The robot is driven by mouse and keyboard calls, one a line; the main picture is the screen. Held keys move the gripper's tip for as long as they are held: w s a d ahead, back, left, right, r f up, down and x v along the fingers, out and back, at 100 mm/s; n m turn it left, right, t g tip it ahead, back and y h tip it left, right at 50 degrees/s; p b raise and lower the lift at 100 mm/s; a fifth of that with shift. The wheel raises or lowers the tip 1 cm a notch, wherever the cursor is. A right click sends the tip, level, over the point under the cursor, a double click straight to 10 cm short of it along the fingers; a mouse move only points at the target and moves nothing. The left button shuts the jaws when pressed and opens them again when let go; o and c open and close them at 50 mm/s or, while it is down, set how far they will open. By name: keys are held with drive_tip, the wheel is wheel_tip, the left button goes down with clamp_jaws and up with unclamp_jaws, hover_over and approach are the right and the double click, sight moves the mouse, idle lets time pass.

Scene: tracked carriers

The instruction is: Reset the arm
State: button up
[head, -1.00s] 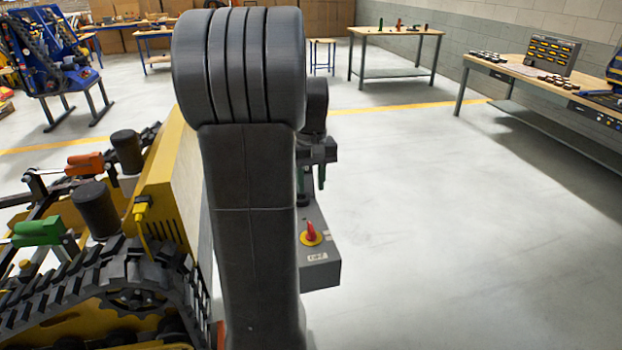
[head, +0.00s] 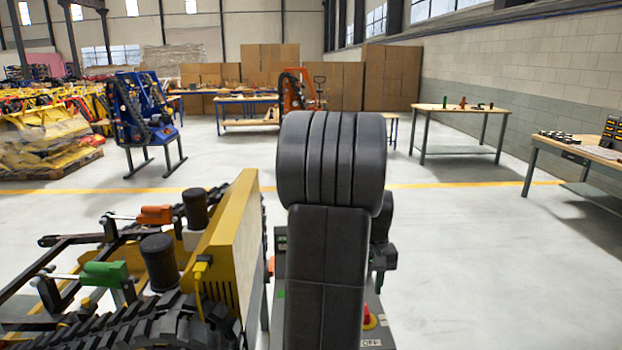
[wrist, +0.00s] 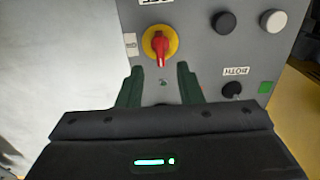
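My gripper (wrist: 160,72) is open in the wrist view, with its two dark green fingers apart and nothing between them. It faces a grey control box (wrist: 205,58) with a red rotary switch (wrist: 158,45) on a yellow disc just beyond the fingertips. The box also has a black button (wrist: 224,22), a white button (wrist: 273,21), a small black knob (wrist: 232,90) and a green square (wrist: 265,87). In the head view my dark arm stands upright and hides most of the box; the red switch (head: 368,315) shows at its right edge.
A yellow tracked carrier (head: 228,245) with a green cylinder (head: 104,274) and an orange one (head: 155,214) stands close on the left. A table (head: 460,112) and a workbench (head: 575,150) stand to the right. The floor (head: 480,260) on the right is clear.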

wheel_tip(320, 180, down, 6)
drive_tip(key=shift+f, duration=0.15)
idle(0.5)
wheel_tip(320, 180, up, 14)
drive_tip(key=f, duration=0.1)
wheel_tip(320, 180, down, 13)
drive_tip(key=shift+f, duration=0.1)
drive_tip(key=m, duration=0.2)
drive_tip(key=shift+m+p, duration=0.3)
drive_tip(key=m, duration=0.3)
drive_tip(key=shift+m, duration=0.4)
wheel_tip(320, 180, up, 14)
